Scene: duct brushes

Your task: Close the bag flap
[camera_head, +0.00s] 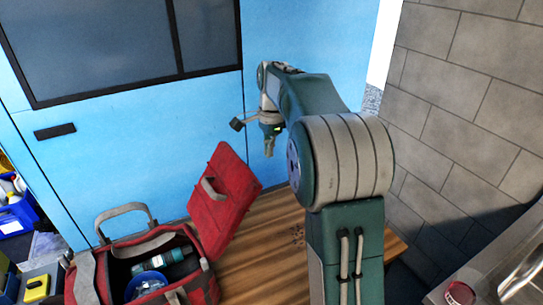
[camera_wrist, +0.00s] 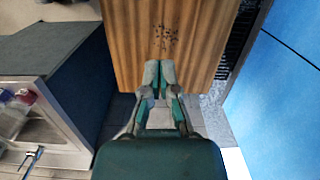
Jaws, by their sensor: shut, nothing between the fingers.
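A red tool bag (camera_head: 205,284) stands at the lower left of the head view on a wooden surface, its top open. Its red flap (camera_head: 224,200) with a grey handle stands raised and tilted at the bag's right side. My gripper (camera_head: 270,152) is above the wooden surface, to the right of the flap and higher, apart from it, pointing down. In the wrist view my gripper (camera_wrist: 159,66) is shut and empty over the wooden top. The bag and flap are not in the wrist view.
The wooden top (camera_head: 265,262) is bare right of the bag, with small dark specks (camera_wrist: 165,38). A blue wall (camera_head: 120,170) stands behind, a grey block wall (camera_head: 470,90) at right. A blue tub (camera_head: 147,284) and a green-black tool (camera_head: 178,264) lie inside the bag. A sink counter (camera_wrist: 50,110) shows.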

